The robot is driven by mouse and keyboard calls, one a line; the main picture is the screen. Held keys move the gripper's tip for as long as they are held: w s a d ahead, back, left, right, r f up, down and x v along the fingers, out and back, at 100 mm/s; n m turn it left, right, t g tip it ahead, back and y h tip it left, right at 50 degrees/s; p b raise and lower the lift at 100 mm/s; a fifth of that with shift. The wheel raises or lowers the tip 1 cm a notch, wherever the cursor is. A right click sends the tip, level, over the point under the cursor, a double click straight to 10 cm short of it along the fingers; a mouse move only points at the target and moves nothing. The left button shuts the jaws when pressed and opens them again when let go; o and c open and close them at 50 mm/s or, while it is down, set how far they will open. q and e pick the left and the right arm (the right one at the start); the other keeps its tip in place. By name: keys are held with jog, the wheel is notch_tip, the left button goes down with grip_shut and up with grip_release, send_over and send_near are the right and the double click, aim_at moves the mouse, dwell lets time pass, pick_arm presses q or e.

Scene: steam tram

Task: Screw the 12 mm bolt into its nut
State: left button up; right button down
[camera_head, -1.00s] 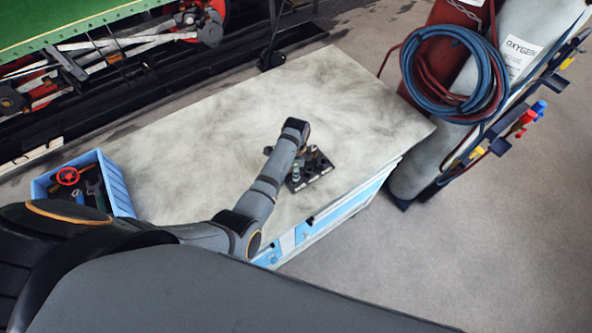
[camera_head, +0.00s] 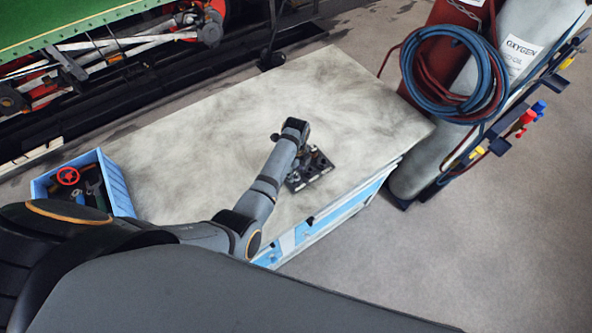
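My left arm reaches in from the left over the workbench, and its wrist end is above a small dark plate (camera_head: 322,170) with several dark upright pieces on it. My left gripper (camera_head: 300,154) is mostly hidden behind the wrist, at the plate's left side. I cannot tell whether its fingers are open or shut. A small dark part sticks out left of the wrist. The 12 mm bolt and its nut cannot be made out at this size. My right gripper is not in view.
The grey workbench top (camera_head: 220,110) is largely clear. A blue crate (camera_head: 118,186) with tools and a red handwheel (camera_head: 67,176) stands at its left end. Gas cylinders (camera_head: 440,155) with a coiled blue hose (camera_head: 410,75) stand beyond the right end. A green and red tram is at upper left.

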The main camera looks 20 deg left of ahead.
pick_arm(q)
jog(key=shift+o, duration=0.8)
jog(key=shift+r, duration=2.5)
